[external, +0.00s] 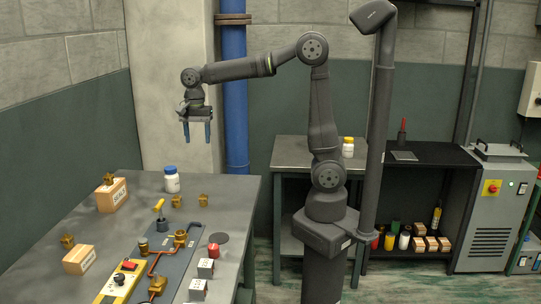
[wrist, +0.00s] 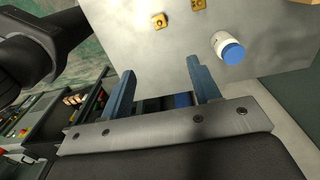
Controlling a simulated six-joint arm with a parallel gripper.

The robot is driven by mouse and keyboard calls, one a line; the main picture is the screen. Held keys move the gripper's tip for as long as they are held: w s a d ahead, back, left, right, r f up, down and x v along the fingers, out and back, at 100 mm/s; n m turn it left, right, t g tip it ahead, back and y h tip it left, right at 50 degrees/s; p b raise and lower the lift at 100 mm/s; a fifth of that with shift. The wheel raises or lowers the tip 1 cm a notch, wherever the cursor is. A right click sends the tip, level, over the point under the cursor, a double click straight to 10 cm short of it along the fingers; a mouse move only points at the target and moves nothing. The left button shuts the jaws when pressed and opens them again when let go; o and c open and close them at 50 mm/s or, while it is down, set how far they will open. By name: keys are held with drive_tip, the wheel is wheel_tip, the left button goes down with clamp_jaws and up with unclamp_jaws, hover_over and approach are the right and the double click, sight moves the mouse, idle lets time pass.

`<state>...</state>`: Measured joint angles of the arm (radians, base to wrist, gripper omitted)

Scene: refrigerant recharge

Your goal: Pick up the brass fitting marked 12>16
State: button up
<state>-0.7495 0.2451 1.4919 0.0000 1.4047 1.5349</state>
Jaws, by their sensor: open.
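Several small brass fittings are on the grey workbench. Two stand loose near its middle, a left one (external: 176,201) and a right one (external: 203,200). Another sits on the box (external: 112,196) at the back left, and one more (external: 67,241) is at the cardboard box on the left. The markings are too small to read, so I cannot tell which is 12>16. My gripper (external: 197,134) is open and empty, high above the far part of the bench. In the wrist view, two brass fittings (wrist: 159,21) (wrist: 198,4) lie beyond the blue fingers.
A white bottle with a blue cap (external: 171,181) stands near the loose fittings. A panel with copper pipes and a yellow-handled valve (external: 160,206) lies in front of them, beside a yellow control box (external: 122,281). A blue pipe (external: 234,100) rises behind the bench.

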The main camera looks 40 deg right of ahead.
drive_tip(key=n+g+h, duration=0.1)
drive_tip(key=n, duration=1.8)
hover_over(203, 197)
drive_tip(key=w+a, duration=0.2)
wheel_tip(203, 197, down, 8)
drive_tip(key=f, duration=0.7)
drive_tip(key=s+d+f, duration=0.1)
drive_tip(key=f, duration=0.3)
drive_tip(key=shift+f, duration=0.25)
drive_tip(key=shift+s+d+f, duration=0.1)
drive_tip(key=shift+d+f, duration=0.1)
drive_tip(key=shift+f, duration=0.65)
drive_tip(key=shift+s+d+f, duration=0.1)
drive_tip(key=shift+d+f, duration=0.15)
drive_tip(key=shift+f, duration=0.6)
drive_tip(key=shift+s+d+f, duration=0.1)
drive_tip(key=shift+d+f, duration=0.1)
drive_tip(key=shift+f, duration=0.65)
drive_tip(key=c, duration=1.1)
